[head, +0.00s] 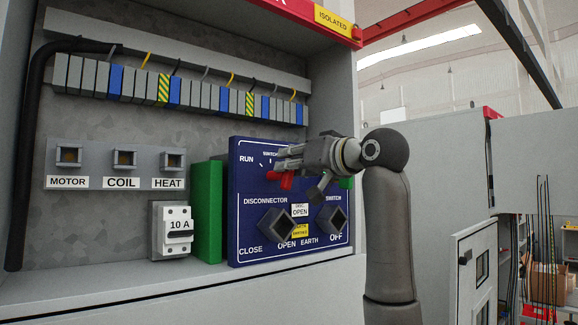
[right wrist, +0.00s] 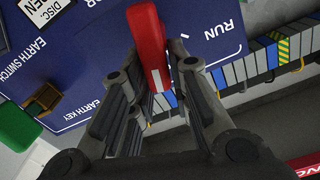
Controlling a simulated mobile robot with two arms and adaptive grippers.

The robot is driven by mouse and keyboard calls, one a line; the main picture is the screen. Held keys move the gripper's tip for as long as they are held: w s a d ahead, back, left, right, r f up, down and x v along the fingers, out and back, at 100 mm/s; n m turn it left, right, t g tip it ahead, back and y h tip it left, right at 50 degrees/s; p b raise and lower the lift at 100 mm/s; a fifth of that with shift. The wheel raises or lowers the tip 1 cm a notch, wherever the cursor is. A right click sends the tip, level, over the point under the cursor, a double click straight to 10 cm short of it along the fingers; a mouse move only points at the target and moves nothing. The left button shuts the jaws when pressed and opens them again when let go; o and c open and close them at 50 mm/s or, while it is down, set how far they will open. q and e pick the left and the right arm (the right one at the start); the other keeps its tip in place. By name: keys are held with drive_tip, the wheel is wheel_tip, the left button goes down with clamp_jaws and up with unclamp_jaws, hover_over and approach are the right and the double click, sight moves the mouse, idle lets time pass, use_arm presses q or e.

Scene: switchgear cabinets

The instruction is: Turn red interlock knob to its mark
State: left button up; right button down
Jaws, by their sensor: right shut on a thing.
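The red interlock knob (head: 286,181) is on the upper part of the dark blue panel (head: 240,215), below the RUN lettering and partly hidden by my right gripper. In the right wrist view the knob (right wrist: 149,45) is a long red bar between the two fingers. My right gripper (head: 281,164) reaches in from the right and is shut on the knob. It also shows in the right wrist view (right wrist: 160,72). Short white tick marks show beside RUN; which one the knob points at cannot be told. My left gripper is out of view.
Below the knob, the panel carries the disconnector switch (head: 277,224) and the earth switch (head: 332,219). A green block (head: 207,211) and a 10 A breaker (head: 177,230) stand to the left. Terminal blocks (head: 200,94) run above. A green part (right wrist: 18,125) shows in the right wrist view.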

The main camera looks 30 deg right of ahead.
drive_tip(key=m, duration=0.1)
drive_tip(key=m+b, duration=0.1)
drive_tip(key=m, duration=0.1)
drive_tip(key=d+m+b, duration=0.1)
drive_tip(key=m, duration=0.1)
drive_tip(key=shift+d+f, duration=0.1)
drive_tip(key=shift+f, duration=0.2)
drive_tip(key=shift+m, duration=0.4)
drive_tip(key=c, duration=1.4)
unclamp_jaws()
drive_tip(key=s, duration=0.8)
drive_tip(key=s+d, duration=0.1)
drive_tip(key=s, duration=0.3)
